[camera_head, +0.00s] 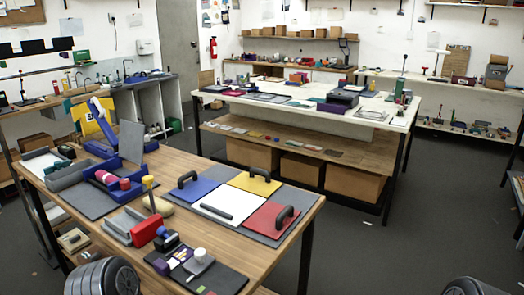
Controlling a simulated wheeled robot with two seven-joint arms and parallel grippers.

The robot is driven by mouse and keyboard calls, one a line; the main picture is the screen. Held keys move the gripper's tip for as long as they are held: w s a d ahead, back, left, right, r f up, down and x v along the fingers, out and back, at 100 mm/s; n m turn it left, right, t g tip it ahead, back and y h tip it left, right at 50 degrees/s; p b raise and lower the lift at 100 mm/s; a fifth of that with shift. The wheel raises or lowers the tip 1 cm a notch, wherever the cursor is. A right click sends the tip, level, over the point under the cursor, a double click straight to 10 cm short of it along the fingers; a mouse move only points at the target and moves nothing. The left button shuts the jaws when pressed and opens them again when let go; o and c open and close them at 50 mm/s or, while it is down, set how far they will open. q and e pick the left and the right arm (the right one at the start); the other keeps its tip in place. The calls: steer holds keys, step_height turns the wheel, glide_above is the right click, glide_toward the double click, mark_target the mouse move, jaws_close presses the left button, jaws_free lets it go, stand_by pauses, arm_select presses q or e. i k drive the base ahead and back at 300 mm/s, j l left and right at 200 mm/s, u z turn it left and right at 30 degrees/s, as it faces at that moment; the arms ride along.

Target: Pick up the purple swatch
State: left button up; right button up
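I cannot pick out the purple swatch with certainty. A small purple piece (162,266) sits at the left end of a dark tray (232,279) on the front edge of the near wooden table; its exact shape is too small to tell. A row of small flat coloured pieces (255,133) lies on the lower shelf of the far table, their colours hard to read. Neither of my grippers is in view; only dark rounded parts of my arms show at the bottom left and bottom right.
The near table (290,240) also carries blue, yellow and red plates with black handles around a white sheet (222,206), and blue and grey holders at left. The far table (395,119) stands behind, with cardboard boxes (352,185) below.

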mark_target(182, 254)
steer(key=i+j, duration=0.15)
steer(key=j, duration=0.25)
steer(key=i+j+z, duration=0.15)
steer(key=j, duration=0.3)
steer(key=i+j, duration=0.1)
steer(key=j, duration=0.3)
steer(key=i+j+z, duration=0.1)
steer(key=j, duration=0.35)
steer(key=i+j+z, duration=0.1)
steer(key=j, duration=0.35)
steer(key=i+j, duration=0.1)
steer(key=j, duration=0.35)
steer(key=z, duration=0.05)
